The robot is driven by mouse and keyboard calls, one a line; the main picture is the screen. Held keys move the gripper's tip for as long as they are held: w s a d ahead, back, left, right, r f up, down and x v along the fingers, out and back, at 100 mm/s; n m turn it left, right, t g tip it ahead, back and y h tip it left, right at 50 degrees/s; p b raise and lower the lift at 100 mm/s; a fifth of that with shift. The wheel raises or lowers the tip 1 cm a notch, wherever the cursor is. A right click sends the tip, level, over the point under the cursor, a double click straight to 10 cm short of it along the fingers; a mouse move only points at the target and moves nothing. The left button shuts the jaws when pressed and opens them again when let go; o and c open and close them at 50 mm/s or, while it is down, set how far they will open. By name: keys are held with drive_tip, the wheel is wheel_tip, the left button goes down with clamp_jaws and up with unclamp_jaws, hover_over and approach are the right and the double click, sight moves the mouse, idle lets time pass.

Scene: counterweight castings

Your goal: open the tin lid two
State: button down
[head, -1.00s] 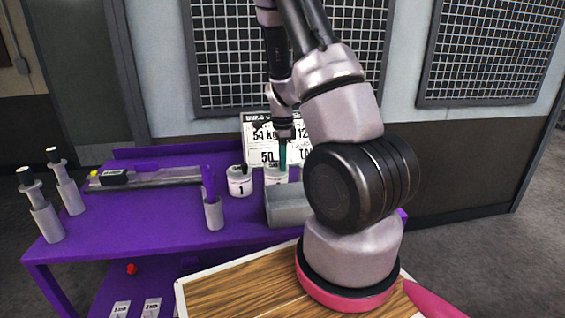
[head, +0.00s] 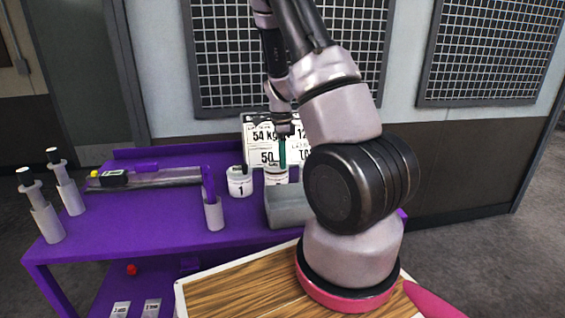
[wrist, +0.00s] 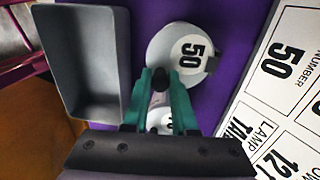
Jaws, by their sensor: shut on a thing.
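My gripper (head: 282,163) points down over tin two. In the wrist view, my green fingers (wrist: 160,80) are closed around a small dark part between their tips, apparently the tab of tin lid two. A piece of a white labelled top (wrist: 160,120) shows between the fingers. The fingers hide most of it, and I cannot tell whether the lid is raised. Tin one's round lid, marked "50" (wrist: 185,55), lies just beyond the fingertips.
A grey open bin (head: 288,206) stands close in front of tin two. A printed sign (head: 262,140) stands behind. A grey holder with a purple piece (head: 213,212) is to the left. Further left are a rail device (head: 150,178) and grey posts (head: 45,222).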

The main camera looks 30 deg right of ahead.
drive_tip(key=w+r+g, duration=0.1)
drive_tip(key=g, duration=0.2)
drive_tip(key=shift+w+d+r+y, duration=0.3)
drive_tip(key=shift+w+r+y, duration=0.05)
drive_tip(key=shift+y, duration=0.05)
drive_tip(key=g, duration=0.1)
drive_tip(key=w+g, duration=0.1)
drive_tip(key=r+g, duration=0.1)
drive_tip(key=shift+w+d+y, duration=0.25)
drive_tip(key=shift+y, duration=0.15)
drive_tip(key=shift+w+d+r+g+y, duration=0.15)
drive_tip(key=shift+w+g+y, duration=0.1)
drive_tip(key=shift+w+g, duration=0.45)
drive_tip(key=shift+w+d+r+g+y, duration=0.1)
drive_tip(key=shift+w+g+y, duration=0.2)
drive_tip(key=shift+g, duration=0.65)
drive_tip(key=shift+w+d+r+g+y, duration=0.15)
drive_tip(key=shift+w+g, duration=0.45)
drive_tip(key=shift+g, duration=0.25)
